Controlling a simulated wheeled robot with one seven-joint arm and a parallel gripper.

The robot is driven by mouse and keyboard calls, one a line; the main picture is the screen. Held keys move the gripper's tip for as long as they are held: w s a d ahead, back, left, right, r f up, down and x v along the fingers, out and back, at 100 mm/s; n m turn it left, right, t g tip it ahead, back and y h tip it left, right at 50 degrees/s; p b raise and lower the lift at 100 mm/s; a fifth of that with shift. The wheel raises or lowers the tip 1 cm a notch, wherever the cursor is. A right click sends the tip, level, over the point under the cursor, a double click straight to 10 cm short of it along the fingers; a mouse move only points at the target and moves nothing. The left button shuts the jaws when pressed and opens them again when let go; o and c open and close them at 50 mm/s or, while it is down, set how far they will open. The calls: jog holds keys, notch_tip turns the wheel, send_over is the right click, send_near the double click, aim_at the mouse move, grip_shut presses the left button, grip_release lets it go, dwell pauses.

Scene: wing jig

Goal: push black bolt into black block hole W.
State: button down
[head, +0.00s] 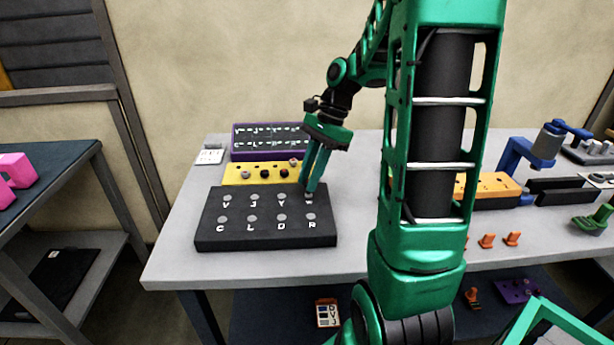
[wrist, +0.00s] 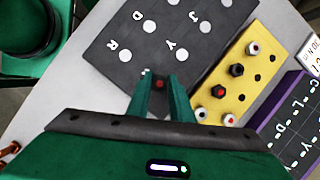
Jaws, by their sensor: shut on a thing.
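The black block (head: 265,238) lies flat on the table, with two rows of round grey holes and white letters. It also shows at the top of the wrist view (wrist: 125,70). My gripper (head: 308,191) points down at hole W, at the right end of the far row. In the wrist view my gripper (wrist: 160,85) is shut on the black bolt (wrist: 160,84), whose dark head has a red mark. The fingers cover hole W and most of its letter. I cannot tell how deep the bolt sits in the hole.
A yellow block (head: 234,171) with several black and light bolts stands just behind the black block. A purple-edged lettered panel (head: 238,141) is behind that. Orange pieces (head: 487,240) and a blue clamp (head: 545,147) stand to the right. The table's front left is clear.

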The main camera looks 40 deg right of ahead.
jog(key=shift+f, duration=0.15)
jog(key=shift+f, duration=1)
jog(key=c, duration=1.5)
grip_release()
jog(key=v, duration=1)
jog(key=shift+w+d+r, duration=0.1)
jog(key=shift+d+r, duration=0.1)
jog(key=shift+r, duration=0.15)
